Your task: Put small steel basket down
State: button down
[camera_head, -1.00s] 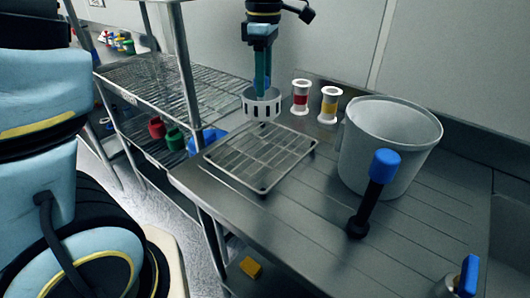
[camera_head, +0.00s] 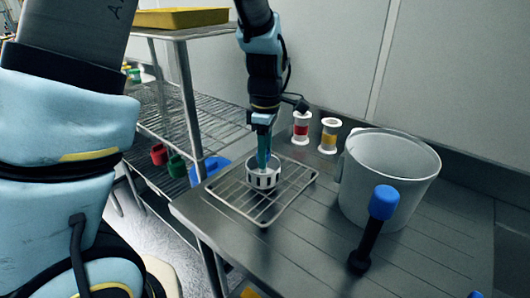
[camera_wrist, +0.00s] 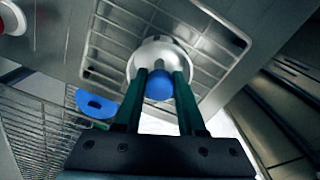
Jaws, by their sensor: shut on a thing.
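The small steel basket (camera_head: 264,178) is a short light-metal cup with slots in its side. In the head view it stands upright over the middle of the wire rack (camera_head: 222,198) on the steel counter; I cannot tell whether it touches the wires. My gripper (camera_head: 263,163) points down into the basket from above. In the wrist view, the two green fingers of my gripper (camera_wrist: 159,88) are shut on the basket's blue knob (camera_wrist: 159,84), with the basket's pale rim (camera_wrist: 160,48) around it. The basket's underside is hidden.
A large grey bucket (camera_head: 400,168) and a blue-headed black tool (camera_head: 383,203) stand to the right. A red spool (camera_head: 301,128) and a yellow spool (camera_head: 329,135) stand behind the rack. Wire shelving (camera_head: 160,115) is on the left.

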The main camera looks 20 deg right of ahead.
jog(key=shift+f, duration=0.1)
jog(key=c, duration=0.5)
grip_release()
notch_tip(320, 180, up, 12)
jog(key=b, duration=0.2)
jog(key=a+f+m, duration=0.3)
jog(key=a+m, duration=0.1)
jog(key=a, duration=0.5)
jog(key=a+f+m+t, duration=0.1)
jog(key=a+f+m, duration=0.2)
jog(key=a, duration=0.6)
jog(key=a+f+m, duration=0.4)
jog(key=a, duration=0.6)
jog(key=shift+m, duration=0.3)
jog(key=shift+a+f, duration=0.1)
